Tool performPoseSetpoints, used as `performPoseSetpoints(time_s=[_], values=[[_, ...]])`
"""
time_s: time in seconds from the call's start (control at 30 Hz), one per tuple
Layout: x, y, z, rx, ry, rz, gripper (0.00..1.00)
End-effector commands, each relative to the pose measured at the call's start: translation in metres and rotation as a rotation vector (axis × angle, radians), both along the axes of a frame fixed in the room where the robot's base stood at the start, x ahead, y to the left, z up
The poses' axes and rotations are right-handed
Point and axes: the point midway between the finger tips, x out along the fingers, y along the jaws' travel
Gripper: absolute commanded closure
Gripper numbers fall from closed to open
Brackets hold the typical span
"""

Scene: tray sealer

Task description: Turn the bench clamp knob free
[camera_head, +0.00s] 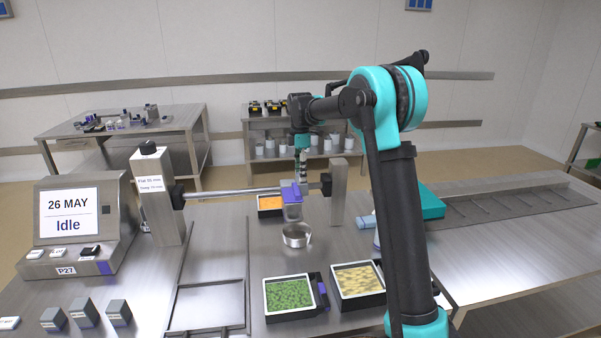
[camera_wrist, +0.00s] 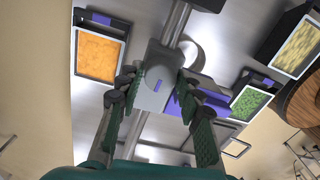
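A steel bar (camera_head: 235,191) runs between two upright posts, with a grey and purple clamp-like block (camera_head: 291,194) on it near the right post. My gripper (camera_head: 302,172) points down just above this block. In the wrist view my gripper (camera_wrist: 157,80) has its fingers apart, one on each side of the block's grey top, where a round grey knob-like part (camera_wrist: 160,72) shows. I cannot tell whether the fingers touch it. Black knobs sit at the bar's left end (camera_head: 178,196) and right end (camera_head: 326,184).
Trays of green food (camera_head: 289,315), yellow food (camera_head: 358,301) and orange food (camera_head: 270,213) stand around the block. A steel ring or bowl (camera_head: 296,236) is below it. A display panel (camera_head: 72,215) reading "Idle" stands at left. The right post (camera_head: 338,192) is close beside my gripper.

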Motion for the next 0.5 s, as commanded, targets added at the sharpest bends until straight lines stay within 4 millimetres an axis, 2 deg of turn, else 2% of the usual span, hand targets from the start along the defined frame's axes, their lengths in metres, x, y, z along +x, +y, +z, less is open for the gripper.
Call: performPoseSetpoints(time_s=[0.03, 0.1, 0.37, 0.5], values=[[0.0, 0.0, 0.0, 0.0, 0.0, 0.0, 0.55], [-0.0001, 0.0, -0.0001, 0.0, 0.0, 0.0, 0.47], [-0.0002, -0.0001, 0.0001, 0.0, 0.001, -0.001, 0.47], [-0.0002, -0.0001, 0.0077, 0.0, 0.001, -0.001, 0.47]])
